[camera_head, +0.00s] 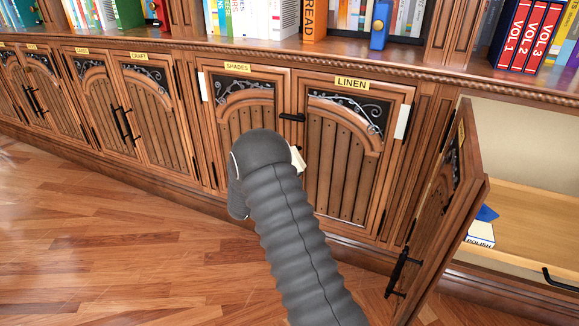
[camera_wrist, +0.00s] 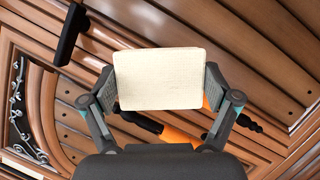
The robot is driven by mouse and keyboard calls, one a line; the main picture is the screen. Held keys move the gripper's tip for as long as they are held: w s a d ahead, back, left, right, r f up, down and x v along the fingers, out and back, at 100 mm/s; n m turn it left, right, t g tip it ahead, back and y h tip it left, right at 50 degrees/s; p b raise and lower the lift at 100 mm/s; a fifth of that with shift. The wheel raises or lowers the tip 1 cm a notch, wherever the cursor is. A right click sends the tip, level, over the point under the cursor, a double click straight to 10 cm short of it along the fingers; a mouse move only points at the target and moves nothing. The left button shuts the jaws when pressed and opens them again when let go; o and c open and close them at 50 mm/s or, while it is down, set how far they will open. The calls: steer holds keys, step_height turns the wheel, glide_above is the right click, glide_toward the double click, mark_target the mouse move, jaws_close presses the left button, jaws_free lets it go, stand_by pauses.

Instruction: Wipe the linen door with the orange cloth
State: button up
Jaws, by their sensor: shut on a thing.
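The linen door (camera_head: 340,178) is a shut brown wooden door with a yellow LINEN label (camera_head: 351,83) and a dark scrollwork panel at its top. In the wrist view, my gripper (camera_wrist: 160,82) is shut on a cream, cloth-textured block (camera_wrist: 158,80), one finger at each side. In the head view, a cream corner (camera_head: 298,158) shows beside my arm, in front of the linen door's left edge; my arm hides the rest of the gripper. An orange patch (camera_wrist: 180,137) shows below the block; I cannot tell whether it is the cloth. Contact with the door cannot be told.
The shades door (camera_head: 243,110) is shut, left of the linen door. At right, a cabinet door (camera_head: 442,215) stands open into the room, beside a shelf with a box marked POLISH (camera_head: 480,236). Books line the top shelf. The wooden floor (camera_head: 110,240) at left is clear.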

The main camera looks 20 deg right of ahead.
step_height(320, 180, down, 8)
steer(key=b, duration=0.7)
steer(key=shift+f+b, duration=0.2)
steer(key=shift+b, duration=0.2)
steer(key=shift+s+a+b, duration=0.3)
steer(key=shift+s+a, duration=1.8)
steer(key=shift+s+a+b, duration=0.45)
steer(key=shift+s+a, duration=0.6)
